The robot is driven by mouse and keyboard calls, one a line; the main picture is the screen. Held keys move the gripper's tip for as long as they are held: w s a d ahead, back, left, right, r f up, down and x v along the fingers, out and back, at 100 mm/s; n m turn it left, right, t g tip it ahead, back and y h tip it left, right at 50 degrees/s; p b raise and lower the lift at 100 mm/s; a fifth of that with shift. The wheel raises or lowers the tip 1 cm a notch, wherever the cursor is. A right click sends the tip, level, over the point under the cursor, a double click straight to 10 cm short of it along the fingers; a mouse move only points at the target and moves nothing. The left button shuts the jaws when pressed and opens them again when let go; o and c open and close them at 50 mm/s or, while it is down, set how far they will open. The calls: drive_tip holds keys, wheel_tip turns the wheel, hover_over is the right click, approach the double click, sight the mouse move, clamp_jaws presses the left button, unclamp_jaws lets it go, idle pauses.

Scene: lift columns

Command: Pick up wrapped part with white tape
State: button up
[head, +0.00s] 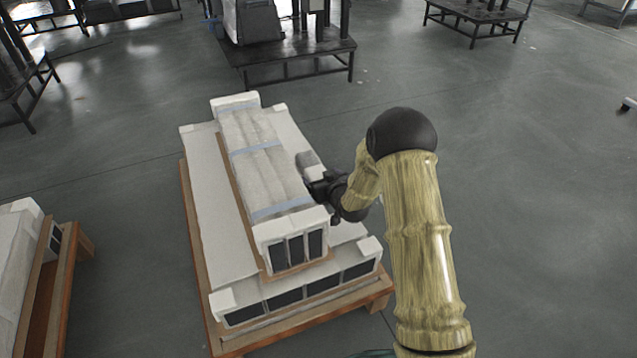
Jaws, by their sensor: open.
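A long wrapped part (262,165) lies on top of a wider, flat wrapped stack. It has white foam-like end blocks, pale bluish bands around it, and dark openings at its near end. Whether one of these bands is the white tape I cannot tell. My gripper (308,184) is at the right side of the long part, close to its edge. It is open, and its fingertips are small and partly hidden, so contact cannot be told.
The wider wrapped stack (210,205) rests on a wooden pallet-like stand (200,300). Another wrapped stack (15,245) on a wooden stand is at the left edge. Dark metal tables (290,50) stand at the back. The grey floor to the right is mostly clear.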

drive_tip(key=c, duration=1.5)
drive_tip(key=shift+r, duration=0.15)
wheel_tip(320, 180, up, 10)
drive_tip(key=p, duration=0.5)
drive_tip(key=shift+p, duration=0.3)
